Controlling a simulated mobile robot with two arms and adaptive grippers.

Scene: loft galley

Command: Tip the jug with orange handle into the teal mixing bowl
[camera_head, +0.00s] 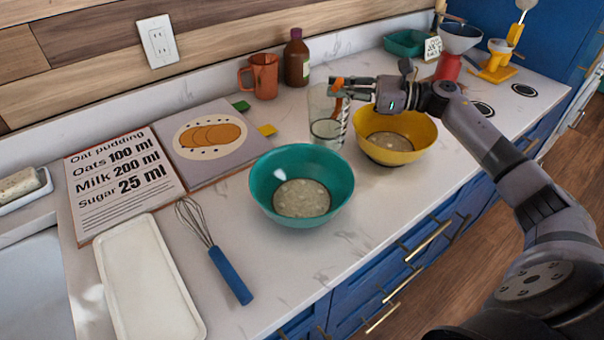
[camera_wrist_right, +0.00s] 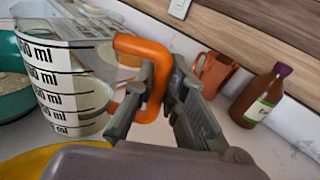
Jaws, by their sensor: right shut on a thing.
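The clear jug with the orange handle (camera_head: 322,104) stands upright, or nearly so, behind the gap between the two bowls. In the right wrist view the jug (camera_wrist_right: 62,82) shows black ml markings and its orange handle between my fingers. My right gripper (camera_head: 345,88) is shut on that handle. I cannot tell whether the jug's base touches the counter. The teal mixing bowl (camera_head: 266,196) sits on the counter in front and to the left of the jug, with pale oats inside. My left gripper is in neither view.
A yellow bowl (camera_head: 408,151) with oats stands right of the jug. A terracotta jug (camera_head: 264,76) and brown bottle (camera_head: 296,60) stand behind. A whisk (camera_head: 229,273), white tray (camera_head: 147,280) and recipe board (camera_head: 120,187) lie left. Bare counter lies in front of the teal bowl.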

